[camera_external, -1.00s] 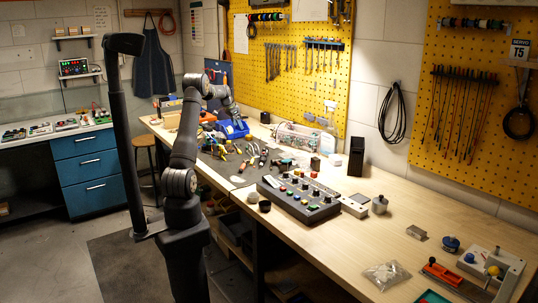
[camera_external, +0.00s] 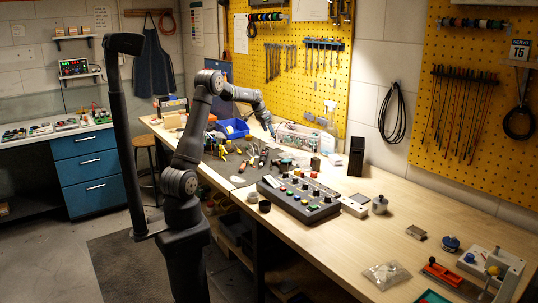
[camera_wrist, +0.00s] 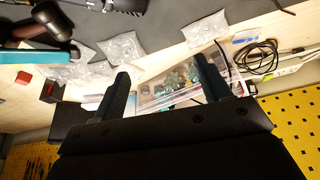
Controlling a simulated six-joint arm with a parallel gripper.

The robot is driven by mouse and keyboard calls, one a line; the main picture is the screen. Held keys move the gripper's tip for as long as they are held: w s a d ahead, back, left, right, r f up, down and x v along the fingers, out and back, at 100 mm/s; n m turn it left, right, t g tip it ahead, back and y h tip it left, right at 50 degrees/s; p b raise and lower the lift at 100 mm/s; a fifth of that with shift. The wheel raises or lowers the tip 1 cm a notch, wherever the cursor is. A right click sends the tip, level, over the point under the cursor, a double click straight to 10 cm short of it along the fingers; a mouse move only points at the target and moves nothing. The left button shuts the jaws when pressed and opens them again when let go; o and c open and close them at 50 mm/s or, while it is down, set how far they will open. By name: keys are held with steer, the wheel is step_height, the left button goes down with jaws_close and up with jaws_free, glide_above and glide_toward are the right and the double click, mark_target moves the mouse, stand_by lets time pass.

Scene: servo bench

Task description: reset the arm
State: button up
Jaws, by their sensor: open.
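My gripper (camera_external: 271,130) is at the end of my raised arm, over the back part of the bench, just left of the clear plastic box (camera_external: 303,140) as seen in the external view. In the wrist view the two dark fingers of my gripper (camera_wrist: 162,68) stand wide apart with nothing between their tips. The clear box with greenish contents (camera_wrist: 180,85) lies beyond the fingers in that view. The exact height above the bench is hard to tell.
A blue bin (camera_external: 232,129) and a dark mat (camera_external: 215,158) with scattered tools lie near my arm. A button panel (camera_external: 300,197) stands mid-bench. The yellow pegboard (camera_external: 300,80) rises behind. Bare bench top (camera_external: 345,240) shows toward the front.

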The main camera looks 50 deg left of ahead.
steer(key=w+d, duration=0.1)
steer(key=d, duration=3.4)
steer(key=shift+w+d+f+m, duration=0.2)
steer(key=shift+w+f+m, duration=0.05)
steer(key=shift+w+m, duration=0.15)
steer(key=shift+o, duration=0.2)
